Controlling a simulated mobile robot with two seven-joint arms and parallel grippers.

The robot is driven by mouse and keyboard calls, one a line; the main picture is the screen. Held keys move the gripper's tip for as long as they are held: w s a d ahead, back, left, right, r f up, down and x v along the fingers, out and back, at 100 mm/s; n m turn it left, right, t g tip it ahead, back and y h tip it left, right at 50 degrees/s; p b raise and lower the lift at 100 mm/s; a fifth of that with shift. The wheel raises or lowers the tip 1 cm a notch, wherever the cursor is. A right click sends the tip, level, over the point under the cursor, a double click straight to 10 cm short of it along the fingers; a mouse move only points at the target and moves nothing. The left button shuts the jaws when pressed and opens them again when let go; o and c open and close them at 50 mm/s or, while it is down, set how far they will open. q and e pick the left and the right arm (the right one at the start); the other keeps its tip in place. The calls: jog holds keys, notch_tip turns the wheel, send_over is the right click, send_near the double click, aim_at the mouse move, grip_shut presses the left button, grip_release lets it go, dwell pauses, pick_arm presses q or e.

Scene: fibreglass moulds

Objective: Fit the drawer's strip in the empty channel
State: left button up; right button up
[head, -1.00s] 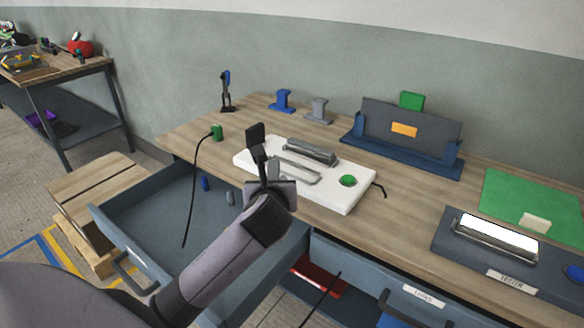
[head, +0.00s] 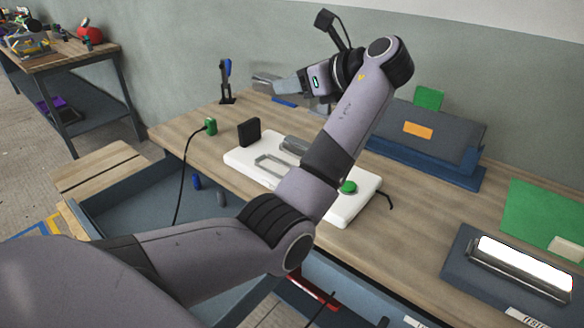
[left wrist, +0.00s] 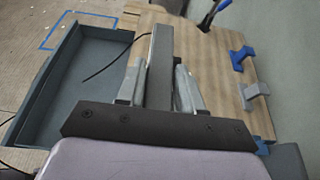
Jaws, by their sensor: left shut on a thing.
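My left gripper (head: 288,87) is raised above the back of the workbench, its fingers pointing left. It is shut on a long grey strip (left wrist: 160,65), held between the two fingers in the left wrist view. In the head view the strip's end (head: 266,80) shows beyond the fingers. The white mould plate (head: 238,162) lies on the bench below, apart from the strip. It has an outlined channel (head: 282,172) that looks empty and a grey bar (head: 295,145) behind it, partly hidden by my arm. The open drawer (head: 120,208) is at the left. My right gripper is not in view.
A black block (head: 249,132) stands by the plate's back left. A green plug (head: 211,126) with a cable, a dark-blue upright tool (head: 226,82) and a blue rack (head: 430,158) stand around it. The tester (head: 470,285) is at the right.

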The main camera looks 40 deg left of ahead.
pick_arm(q)
notch_tip(320, 180, down, 19)
jog(key=shift+r+b, duration=0.2)
jog(key=shift+b, duration=0.25)
jog(key=shift+f, duration=0.15)
jog(key=o, duration=1.1)
jog(key=shift+f, duration=0.1)
